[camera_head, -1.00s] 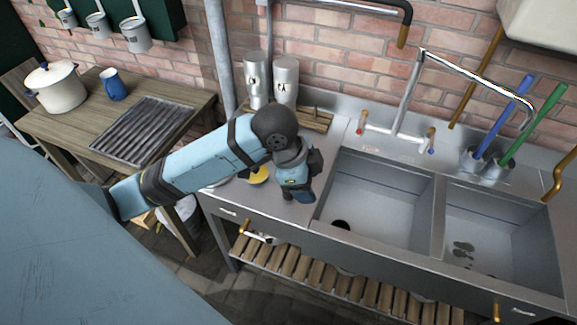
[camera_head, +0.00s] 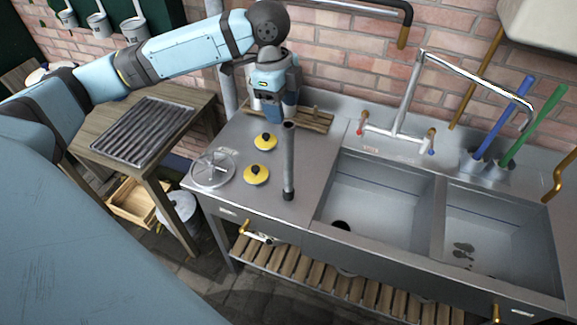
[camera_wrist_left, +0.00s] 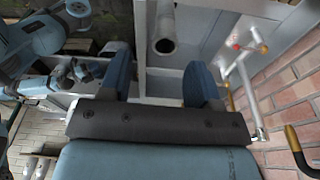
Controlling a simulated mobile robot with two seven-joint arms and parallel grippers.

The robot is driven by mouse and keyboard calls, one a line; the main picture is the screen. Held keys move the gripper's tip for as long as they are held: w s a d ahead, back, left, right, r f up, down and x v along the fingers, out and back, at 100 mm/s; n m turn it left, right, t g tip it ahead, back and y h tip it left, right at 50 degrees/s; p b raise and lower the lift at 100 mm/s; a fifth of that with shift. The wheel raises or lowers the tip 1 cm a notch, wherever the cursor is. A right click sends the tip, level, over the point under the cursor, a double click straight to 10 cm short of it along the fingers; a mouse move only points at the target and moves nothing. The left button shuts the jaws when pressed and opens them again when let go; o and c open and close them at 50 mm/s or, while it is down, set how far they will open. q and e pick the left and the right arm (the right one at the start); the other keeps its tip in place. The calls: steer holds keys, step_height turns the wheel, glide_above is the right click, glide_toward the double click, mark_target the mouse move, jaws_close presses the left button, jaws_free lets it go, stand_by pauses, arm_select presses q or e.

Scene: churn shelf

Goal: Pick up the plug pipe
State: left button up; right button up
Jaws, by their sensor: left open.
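The plug pipe (camera_head: 289,165), a slim grey upright tube with a dark foot, stands on the steel counter left of the sinks. My left gripper (camera_head: 281,117) is open and empty, pointing down over the back of the counter, just behind and above the pipe's top. Its two blue fingers (camera_wrist_left: 160,86) stand apart in the left wrist view, with the pipe not between them. My right gripper is not clearly in view.
Two yellow round plugs (camera_head: 257,174) and a round metal strainer (camera_head: 213,170) lie left of the pipe. Metal cups stand on a wooden rack (camera_head: 315,119) behind, partly hidden by my gripper. The double sink (camera_head: 437,205) and tap (camera_head: 405,110) are to the right.

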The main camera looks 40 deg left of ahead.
mark_target(289, 135)
arm_select(q)
steer(key=f, duration=0.4)
steer(key=shift+d, duration=0.3)
steer(key=f, duration=0.3)
steer(key=w+f, duration=0.1)
steer(key=f, duration=0.1)
steer(key=shift+d+p, duration=0.2)
steer(key=shift+p, duration=0.2)
jaws_close()
